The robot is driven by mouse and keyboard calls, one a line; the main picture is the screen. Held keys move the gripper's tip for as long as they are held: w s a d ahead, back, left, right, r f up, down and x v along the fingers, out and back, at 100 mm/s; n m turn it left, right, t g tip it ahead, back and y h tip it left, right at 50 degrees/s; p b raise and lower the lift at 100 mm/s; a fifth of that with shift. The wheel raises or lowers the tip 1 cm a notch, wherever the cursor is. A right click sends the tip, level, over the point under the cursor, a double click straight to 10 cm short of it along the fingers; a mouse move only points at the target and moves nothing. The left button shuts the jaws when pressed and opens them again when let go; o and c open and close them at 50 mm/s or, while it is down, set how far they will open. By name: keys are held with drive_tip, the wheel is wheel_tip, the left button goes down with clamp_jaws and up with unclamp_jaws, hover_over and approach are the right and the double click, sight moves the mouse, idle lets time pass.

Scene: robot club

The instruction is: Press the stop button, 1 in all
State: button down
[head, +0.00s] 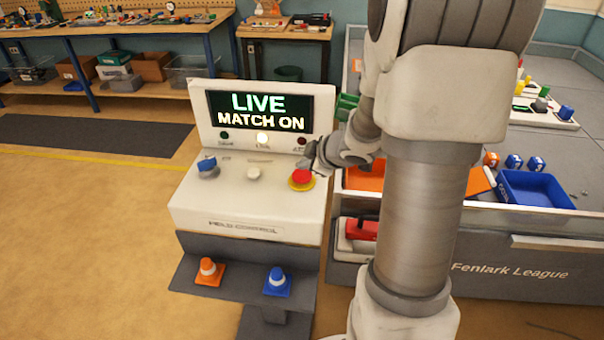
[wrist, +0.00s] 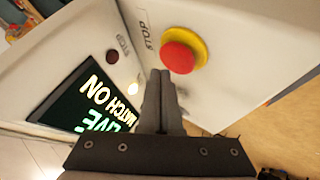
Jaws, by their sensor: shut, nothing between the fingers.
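The stop button (head: 302,177) is a red mushroom cap on a yellow ring, at the right of the white console's sloped top. In the wrist view the red cap (wrist: 178,57) shows beside the printed word STOP. My gripper (head: 310,163) is shut and empty, just above and behind the button in the head view. In the wrist view its closed fingertips (wrist: 160,72) lie at the lower left edge of the cap. I cannot tell whether they touch it. The console screen (head: 262,112) reads LIVE MATCH ON, and the middle lamp (head: 262,138) below it glows white.
A blue knob (head: 207,166) and a white knob (head: 254,173) stand left of the button. The game table with a blue bin (head: 537,190) is at the right. Floor at left is clear.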

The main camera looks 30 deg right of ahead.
sight(306, 176)
drive_tip(key=shift+f, duration=0.1)
drive_tip(key=shift+f, duration=0.35)
drive_tip(key=shift+f+b, duration=0.65)
drive_tip(key=shift+b, duration=0.05)
idle(1.0)
drive_tip(key=shift+r, duration=0.1)
drive_tip(key=shift+r+p, duration=0.95)
drive_tip(key=shift+p, duration=0.2)
wheel_tip(306, 176, up, 5)
drive_tip(key=p, duration=0.5)
drive_tip(key=shift+r+p, duration=0.1)
drive_tip(key=shift+p, duration=0.2)
